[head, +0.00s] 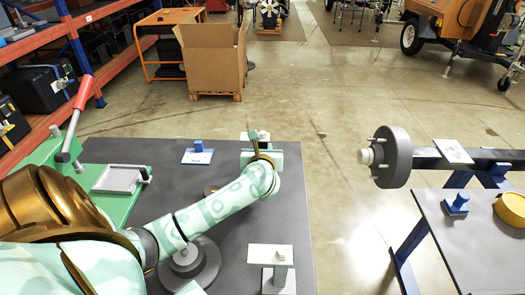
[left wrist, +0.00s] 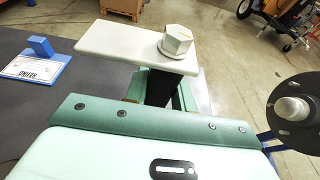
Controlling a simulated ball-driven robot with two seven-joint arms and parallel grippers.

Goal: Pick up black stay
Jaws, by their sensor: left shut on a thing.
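My left gripper (head: 262,158) is at the far right part of the dark grey table (head: 130,150). In the left wrist view its green jaws (left wrist: 180,98) are shut on the black stay (left wrist: 157,86), a dark upright post. A white plate (left wrist: 125,45) with a pale hex nut (left wrist: 176,41) sits on top of the post. The same white plate (head: 247,135) shows just beyond the gripper in the head view. The foot of the stay is hidden, so I cannot tell whether it touches the table. My right gripper is not in view.
A blue block with a label card (head: 197,153) stands left of the gripper. A grey stay with a white top (head: 270,254) stands at the near right of the table. A green press with a red handle (head: 84,92) is at left. A wheel hub (head: 391,157) is across the clear floor.

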